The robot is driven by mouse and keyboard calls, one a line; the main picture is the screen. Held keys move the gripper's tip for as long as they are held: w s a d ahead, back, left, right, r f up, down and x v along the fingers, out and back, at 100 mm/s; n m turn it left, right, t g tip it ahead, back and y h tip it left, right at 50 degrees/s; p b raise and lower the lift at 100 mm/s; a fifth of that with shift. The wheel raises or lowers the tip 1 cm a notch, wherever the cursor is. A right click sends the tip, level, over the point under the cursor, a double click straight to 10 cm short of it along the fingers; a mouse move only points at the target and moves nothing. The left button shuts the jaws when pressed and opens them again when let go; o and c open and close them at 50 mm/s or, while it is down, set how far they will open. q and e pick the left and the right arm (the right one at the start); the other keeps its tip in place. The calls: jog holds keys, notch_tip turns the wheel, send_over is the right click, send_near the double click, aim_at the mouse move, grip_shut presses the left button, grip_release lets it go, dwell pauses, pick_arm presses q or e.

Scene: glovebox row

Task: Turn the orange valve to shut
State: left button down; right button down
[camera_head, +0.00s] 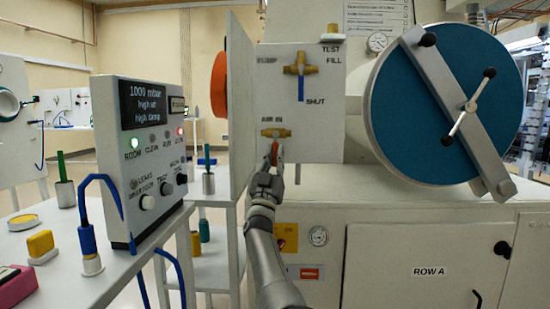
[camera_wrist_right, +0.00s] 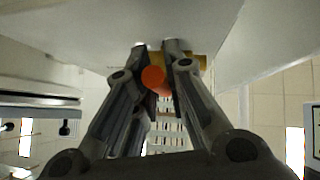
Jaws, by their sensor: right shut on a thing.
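The orange valve handle (camera_head: 274,153) hangs downward from a small brass valve body (camera_head: 276,132) under the AIR IN label on the white panel. My right gripper (camera_head: 272,158) reaches up to it from below and is shut on the handle, partly hiding it. In the right wrist view the round orange end of the handle (camera_wrist_right: 153,78) shows between the two fingers (camera_wrist_right: 156,46), with the brass body (camera_wrist_right: 192,62) just behind. My left gripper is not in view.
A brass valve with a blue handle (camera_head: 301,88) sits higher on the same panel (camera_head: 325,122), its handle pointing down to SHUT. A panel edge (camera_head: 242,90) stands close left of my right gripper. A large blue round door (camera_head: 430,120) is at the right, a control box (camera_head: 140,150) at the left.

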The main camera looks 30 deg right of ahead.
jog(key=c, duration=1.5)
grip_release()
jog(key=shift+o, duration=0.2)
jog(key=shift+a+f, duration=0.1)
jog(key=shift+f, duration=0.05)
jog(key=v, duration=1.1)
jog(key=shift+s+a+f, duration=0.2)
jog(key=shift+s+f, duration=0.05)
